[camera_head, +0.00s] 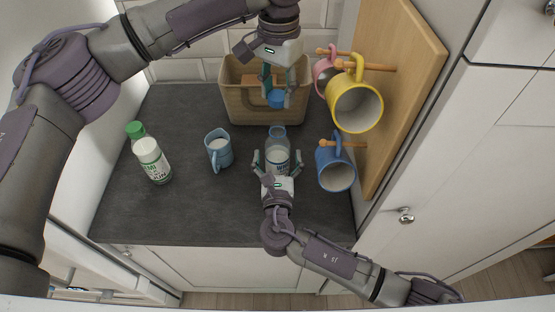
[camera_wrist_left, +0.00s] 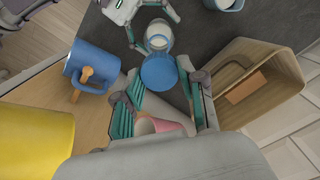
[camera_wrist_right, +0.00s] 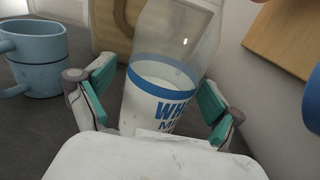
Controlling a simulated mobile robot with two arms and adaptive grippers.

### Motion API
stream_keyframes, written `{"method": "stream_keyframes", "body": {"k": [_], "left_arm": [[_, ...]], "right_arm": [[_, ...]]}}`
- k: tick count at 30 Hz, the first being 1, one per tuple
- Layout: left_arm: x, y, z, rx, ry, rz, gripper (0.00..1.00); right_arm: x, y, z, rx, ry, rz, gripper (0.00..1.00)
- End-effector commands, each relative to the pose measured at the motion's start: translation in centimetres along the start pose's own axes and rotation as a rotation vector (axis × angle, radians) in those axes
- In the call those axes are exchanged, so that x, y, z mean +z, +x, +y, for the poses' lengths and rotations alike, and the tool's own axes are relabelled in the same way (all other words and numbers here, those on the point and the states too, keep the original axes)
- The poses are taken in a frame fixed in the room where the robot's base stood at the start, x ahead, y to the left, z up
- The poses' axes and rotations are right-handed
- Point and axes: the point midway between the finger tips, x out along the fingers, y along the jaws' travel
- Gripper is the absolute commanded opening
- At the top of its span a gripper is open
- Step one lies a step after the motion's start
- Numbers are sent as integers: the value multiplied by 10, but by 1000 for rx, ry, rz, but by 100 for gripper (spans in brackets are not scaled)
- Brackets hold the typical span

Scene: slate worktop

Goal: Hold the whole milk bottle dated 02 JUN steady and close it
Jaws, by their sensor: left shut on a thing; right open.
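The whole milk bottle (camera_head: 277,150), clear with a blue band and "WH" lettering in the right wrist view (camera_wrist_right: 165,85), stands on the worktop with its mouth uncovered. Its date cannot be read. My right gripper (camera_head: 278,163) is open, with one finger on each side of the bottle; gaps show beside it in the right wrist view. My left gripper (camera_head: 275,92) is shut on a blue cap (camera_head: 276,99) and holds it up near the bottle's mouth. In the left wrist view the cap (camera_wrist_left: 159,73) is apart from the bottle's neck (camera_wrist_left: 158,37).
A green-capped semi milk bottle (camera_head: 148,155) and a light blue mug (camera_head: 218,148) stand to the left. A tan basket (camera_head: 240,106) is behind. A wooden board (camera_head: 405,90) at right carries pink, yellow (camera_head: 357,106) and blue (camera_head: 336,177) mugs on pegs.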

Motion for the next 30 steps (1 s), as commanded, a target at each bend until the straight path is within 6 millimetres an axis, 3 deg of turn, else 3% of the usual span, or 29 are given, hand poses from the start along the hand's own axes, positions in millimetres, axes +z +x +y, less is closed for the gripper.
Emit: {"method": "stream_keyframes", "body": {"k": [8, 24, 30], "left_arm": [[0, 0, 0, 0, 0, 0, 30], [0, 0, 0, 0, 0, 0, 30], [1, 14, 0, 3, 1, -3, 30]], "right_arm": [[0, 1, 0, 0, 0, 0, 93], [0, 0, 0, 1, 0, 0, 3], [0, 0, 0, 1, 0, 0, 0]]}}
